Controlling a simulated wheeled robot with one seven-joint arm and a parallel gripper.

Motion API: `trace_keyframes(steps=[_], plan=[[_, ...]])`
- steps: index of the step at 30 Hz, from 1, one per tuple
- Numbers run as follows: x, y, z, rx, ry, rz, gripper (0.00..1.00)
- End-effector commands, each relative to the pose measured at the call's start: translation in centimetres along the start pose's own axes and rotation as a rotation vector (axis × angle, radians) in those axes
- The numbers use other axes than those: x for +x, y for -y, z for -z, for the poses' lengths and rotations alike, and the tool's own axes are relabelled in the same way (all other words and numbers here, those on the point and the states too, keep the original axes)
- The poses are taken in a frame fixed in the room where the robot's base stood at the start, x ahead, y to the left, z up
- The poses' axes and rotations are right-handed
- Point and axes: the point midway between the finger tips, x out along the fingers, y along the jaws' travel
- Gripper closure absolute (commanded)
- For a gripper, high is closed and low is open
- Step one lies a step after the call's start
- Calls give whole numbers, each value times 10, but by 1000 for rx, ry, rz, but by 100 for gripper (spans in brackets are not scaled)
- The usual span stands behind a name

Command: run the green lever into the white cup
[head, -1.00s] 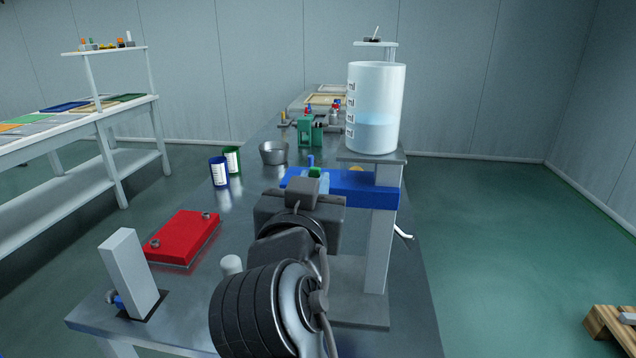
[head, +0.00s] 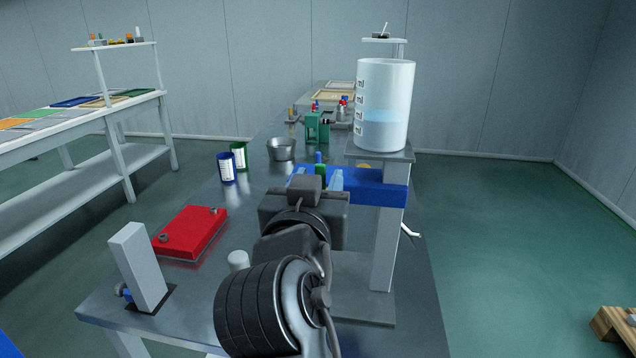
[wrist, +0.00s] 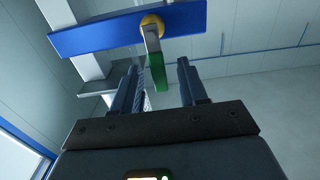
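The green lever (wrist: 158,72) hangs from a yellow hub on a blue bar in the wrist view. My gripper (wrist: 158,78) is open, one finger on each side of the lever, with gaps visible. In the head view the lever (head: 320,171) shows as a small green piece between my fingers (head: 317,180), in front of the blue bar (head: 378,192). A small white cylinder (head: 238,260), which may be the white cup, stands on the bench left of my arm. Its opening cannot be made out. My arm hides the lower part of the bar's front.
A clear tank (head: 384,105) with blue liquid stands on a grey stand (head: 388,240) at the right. A red block (head: 190,232), a grey post (head: 137,268), blue and green cans (head: 227,168) and a metal bowl (head: 281,149) stand on the bench. Bare bench lies between them.

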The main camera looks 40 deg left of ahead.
Motion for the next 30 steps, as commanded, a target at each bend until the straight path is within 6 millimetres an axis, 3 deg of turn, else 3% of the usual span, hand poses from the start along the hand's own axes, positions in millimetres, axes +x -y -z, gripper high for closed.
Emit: trace_keyframes(steps=[8,21,30], plan=[[-3,0,0,1,-1,0,57],[-66,0,-1,0,0,1,57],[-78,0,0,0,-1,0,57]])
